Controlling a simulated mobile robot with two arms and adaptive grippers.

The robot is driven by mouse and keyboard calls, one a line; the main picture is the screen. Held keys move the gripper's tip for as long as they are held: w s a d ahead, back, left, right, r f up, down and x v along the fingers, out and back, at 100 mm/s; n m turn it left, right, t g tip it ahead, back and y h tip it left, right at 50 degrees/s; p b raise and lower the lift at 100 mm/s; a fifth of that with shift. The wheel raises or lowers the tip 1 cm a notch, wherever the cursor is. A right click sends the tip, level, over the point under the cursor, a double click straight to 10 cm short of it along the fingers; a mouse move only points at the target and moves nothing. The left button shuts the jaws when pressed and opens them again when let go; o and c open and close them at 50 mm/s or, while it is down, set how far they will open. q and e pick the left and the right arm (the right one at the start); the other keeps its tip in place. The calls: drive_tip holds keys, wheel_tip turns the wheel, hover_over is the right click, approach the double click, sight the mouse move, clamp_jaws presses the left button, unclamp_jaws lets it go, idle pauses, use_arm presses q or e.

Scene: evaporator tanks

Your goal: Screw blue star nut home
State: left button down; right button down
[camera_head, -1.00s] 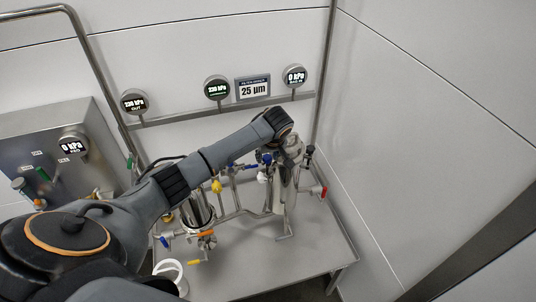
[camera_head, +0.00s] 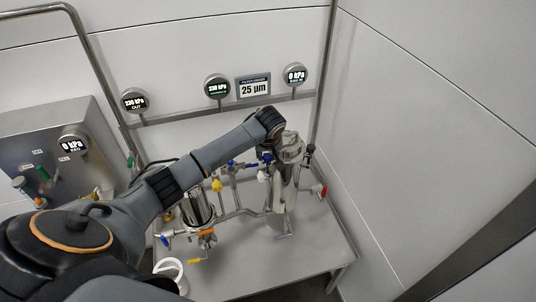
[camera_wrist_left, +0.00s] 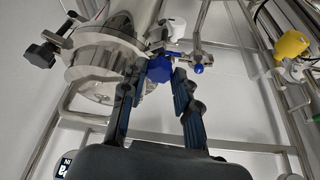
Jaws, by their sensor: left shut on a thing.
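The blue star nut (camera_wrist_left: 160,68) sits at the rim clamp of a steel filter vessel (camera_wrist_left: 98,58) in the left wrist view. My left gripper (camera_wrist_left: 156,84) has its two fingers on either side of this nut and is shut on it. In the head view my left gripper (camera_head: 266,152) is at the upper left side of the steel vessel (camera_head: 283,190), mostly hidden by my wrist. How far the nut is threaded on cannot be told. My right gripper is in neither view.
Another dark star knob (camera_wrist_left: 40,52) sits on the vessel's rim. A yellow knob (camera_wrist_left: 291,45) and pipes stand to the right. In the head view, an open steel vessel (camera_head: 197,212), valves and a white ring-shaped part (camera_head: 170,270) share the table (camera_head: 262,262).

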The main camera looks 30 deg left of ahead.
use_arm(q)
drive_tip(key=m, duration=0.1)
drive_tip(key=m+h, duration=0.1)
drive_tip(key=m, duration=0.1)
drive_tip(key=shift+a+m+t, duration=0.2)
drive_tip(key=shift+m+t, duration=0.1)
drive_tip(key=shift+t, duration=0.1)
drive_tip(key=m+h, duration=0.1)
drive_tip(key=m, duration=0.2)
drive_tip(key=shift+a+m+h, duration=0.15)
drive_tip(key=shift+m+h, duration=0.15)
drive_tip(key=m, duration=0.2)
drive_tip(key=m+h, duration=0.1)
drive_tip(key=shift+a+m+b, duration=0.2)
drive_tip(key=shift+m+b, duration=0.2)
drive_tip(key=shift+f+m+h+b, duration=0.1)
drive_tip(key=shift+m+h+b, duration=0.35)
drive_tip(key=shift+m, duration=0.35)
drive_tip(key=m+b, duration=0.1)
drive_tip(key=m+h+b, duration=0.1)
drive_tip(key=shift+w+a+m+g, duration=0.15)
drive_tip(key=shift+m+g, duration=0.25)
drive_tip(key=m+g+h+b, duration=0.1)
drive_tip(key=m+b, duration=0.2)
drive_tip(key=shift+w+a, duration=0.1)
drive_tip(key=shift+w, duration=0.05)
drive_tip(key=shift+m+g+b, duration=0.5)
drive_tip(key=shift+m+b, duration=0.5)
drive_tip(key=shift+m, duration=0.4)
